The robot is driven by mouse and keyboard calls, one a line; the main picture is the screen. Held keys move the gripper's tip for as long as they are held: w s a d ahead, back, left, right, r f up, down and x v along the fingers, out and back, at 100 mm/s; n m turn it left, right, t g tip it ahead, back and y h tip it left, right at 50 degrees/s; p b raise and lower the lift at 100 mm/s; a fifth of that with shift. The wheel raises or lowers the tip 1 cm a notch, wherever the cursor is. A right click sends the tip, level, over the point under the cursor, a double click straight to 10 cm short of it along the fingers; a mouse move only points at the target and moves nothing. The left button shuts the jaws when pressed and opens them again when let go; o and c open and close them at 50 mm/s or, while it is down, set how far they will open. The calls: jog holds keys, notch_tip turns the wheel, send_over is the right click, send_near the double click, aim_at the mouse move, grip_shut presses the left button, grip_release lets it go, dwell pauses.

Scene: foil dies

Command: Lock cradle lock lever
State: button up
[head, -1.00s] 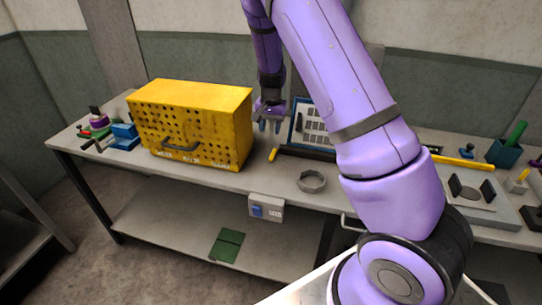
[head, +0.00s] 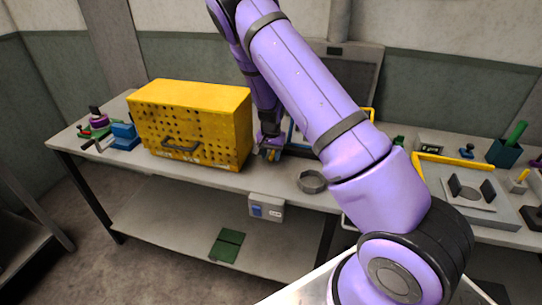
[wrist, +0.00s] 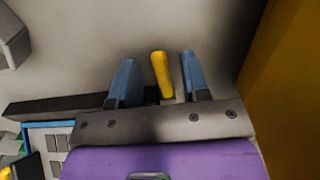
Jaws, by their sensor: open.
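The lock lever, a short yellow handle (wrist: 161,74), stands between my gripper's two blue fingers in the wrist view, with a gap on both sides. My gripper (wrist: 157,62) is open around it. In the head view my gripper (head: 270,155) is low at the bench, just right of the yellow box, and mostly covers the lever. The cradle's dark bar (wrist: 50,105) runs left from the lever in the wrist view. A blue-framed panel (wrist: 38,127) with grey squares lies beside the bar, partly hidden by my gripper. My arm hides much of the cradle in the head view.
The perforated yellow box (head: 190,120) stands close to the left of my gripper. A grey ring (head: 311,181) lies on the bench (head: 225,181) at front right. Blue and green items stand at the left end; a yellow-handled fixture (head: 455,163) is at the right.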

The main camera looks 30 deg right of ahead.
jog(key=shift+f, duration=0.4)
jog(key=shift+c, duration=0.2)
grip_shut()
jog(key=shift+r, duration=0.1)
jog(key=r+g+y, duration=0.1)
jog(key=w+d+r+g+y, duration=0.1)
jog(key=g+y, duration=0.1)
jog(key=shift+d+r, duration=0.1)
jog(key=shift+r, duration=0.15)
jog(key=shift+w+d+r+g+y, duration=0.4)
jog(key=shift+r+g+y, duration=0.1)
jog(key=shift+g+y, duration=0.4)
jog(key=shift+w+d+r+g+y, duration=0.35)
jog(key=shift+r+g+y, duration=0.1)
jog(key=shift+g+y, duration=0.45)
